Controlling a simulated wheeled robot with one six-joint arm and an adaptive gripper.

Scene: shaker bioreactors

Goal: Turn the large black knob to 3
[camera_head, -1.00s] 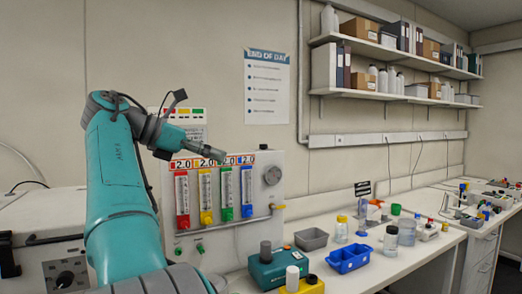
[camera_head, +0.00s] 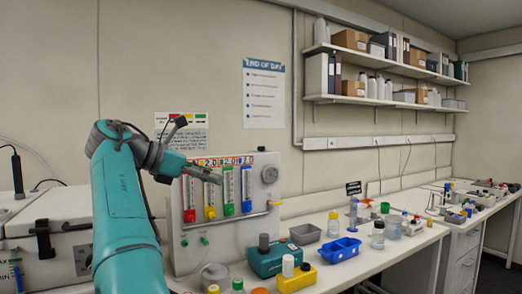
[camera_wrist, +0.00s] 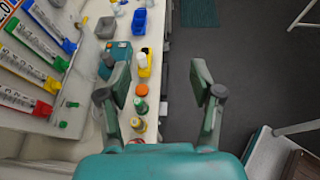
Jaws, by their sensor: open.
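I cannot clearly pick out a large black knob in either current view. My gripper (camera_head: 208,175) is in the air in front of the gas panel's upper part. In the wrist view my gripper (camera_wrist: 160,75) is open, its two fingers wide apart with nothing between them.
A teal device (camera_head: 272,262), a yellow block (camera_head: 297,280), a blue bin (camera_head: 343,252) and bottles crowd the bench. Grey floor (camera_wrist: 245,80) is free at right in the wrist view.

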